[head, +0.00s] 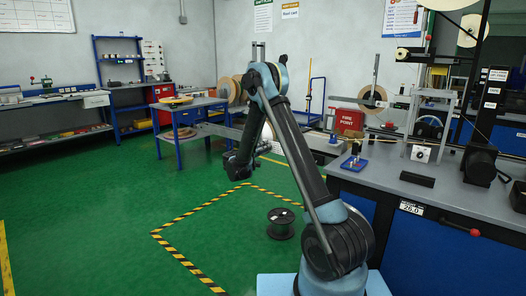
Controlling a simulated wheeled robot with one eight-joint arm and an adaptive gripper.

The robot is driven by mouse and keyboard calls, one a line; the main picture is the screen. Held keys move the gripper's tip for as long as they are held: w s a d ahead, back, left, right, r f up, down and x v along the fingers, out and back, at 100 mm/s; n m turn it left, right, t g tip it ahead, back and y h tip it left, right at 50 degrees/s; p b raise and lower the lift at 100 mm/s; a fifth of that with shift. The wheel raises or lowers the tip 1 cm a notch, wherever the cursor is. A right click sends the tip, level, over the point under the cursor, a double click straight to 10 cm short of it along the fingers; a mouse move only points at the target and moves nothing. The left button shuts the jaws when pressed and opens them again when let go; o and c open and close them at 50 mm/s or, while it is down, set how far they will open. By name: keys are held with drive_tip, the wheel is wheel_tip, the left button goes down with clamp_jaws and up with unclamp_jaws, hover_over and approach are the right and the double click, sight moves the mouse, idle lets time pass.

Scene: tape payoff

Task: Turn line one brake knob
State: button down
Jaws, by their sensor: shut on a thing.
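A small white block with a dark round knob (420,153) stands on the grey bench at the right. I cannot tell whether it is the line one brake knob, as its markings are too small to read. My arm rises in the middle and bends down to the left. My gripper (233,167) is at its lower end, small and dark, over the green floor and well left of the bench. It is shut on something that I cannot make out. It is apart from the knob block.
The bench (445,190) carries a black motor-like unit (480,166), a dark block (417,179) and a blue stand (353,163). A black spool (281,223) lies on the floor inside striped tape. A blue table (190,105) stands behind. The left floor is clear.

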drive_tip(key=shift+a+f+n, duration=0.1)
drive_tip(key=shift+a+n, duration=0.05)
drive_tip(key=shift+n, duration=3.45)
drive_tip(key=c, duration=1.4)
unclamp_jaws()
drive_tip(key=shift+o, duration=0.2)
drive_tip(key=v, duration=1.2)
